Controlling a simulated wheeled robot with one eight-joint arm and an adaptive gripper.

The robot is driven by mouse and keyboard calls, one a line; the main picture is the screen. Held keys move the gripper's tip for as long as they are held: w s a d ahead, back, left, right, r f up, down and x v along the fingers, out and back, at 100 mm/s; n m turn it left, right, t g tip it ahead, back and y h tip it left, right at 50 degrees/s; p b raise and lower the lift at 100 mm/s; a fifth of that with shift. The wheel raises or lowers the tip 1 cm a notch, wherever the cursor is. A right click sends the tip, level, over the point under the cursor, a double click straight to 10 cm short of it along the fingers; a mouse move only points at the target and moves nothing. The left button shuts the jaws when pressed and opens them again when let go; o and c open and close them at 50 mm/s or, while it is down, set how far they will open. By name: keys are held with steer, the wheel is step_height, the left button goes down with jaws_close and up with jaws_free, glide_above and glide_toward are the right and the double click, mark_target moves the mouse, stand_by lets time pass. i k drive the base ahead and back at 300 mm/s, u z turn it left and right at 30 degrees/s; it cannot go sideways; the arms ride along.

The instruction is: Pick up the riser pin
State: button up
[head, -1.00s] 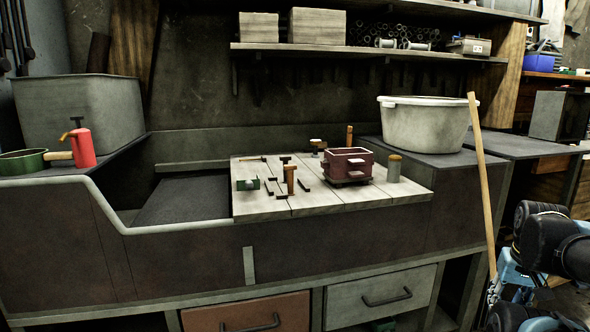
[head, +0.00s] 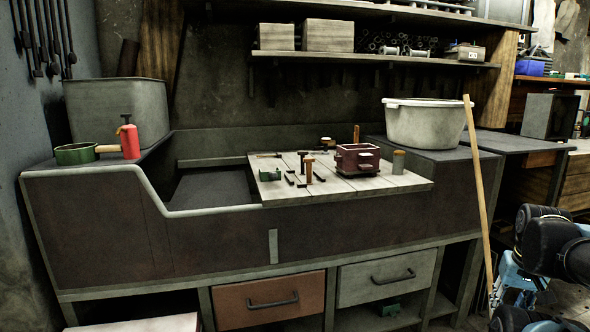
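Several small tools lie or stand on the wooden board (head: 345,186) of the bench, seen in the head view. A short tan peg (head: 309,168) stands upright among dark bars near the board's middle. A thin orange-brown pin (head: 356,134) stands upright behind or at the maroon flask box (head: 356,159). A grey cylinder with a tan top (head: 398,163) stands to the right of the box. I cannot tell which of these is the riser pin. Parts of my arm show at the right edge, but my gripper is not in view.
A white tub (head: 425,123) stands on the right bench top, with a wooden pole (head: 481,195) leaning beside it. A red bottle (head: 130,142) and green pan (head: 75,154) stand at left. A shelf (head: 375,60) hangs above. Two drawers are below.

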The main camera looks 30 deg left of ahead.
mark_target(302, 154)
steer(key=k, duration=0.75)
steer(key=u, duration=0.85)
steer(key=i, duration=1)
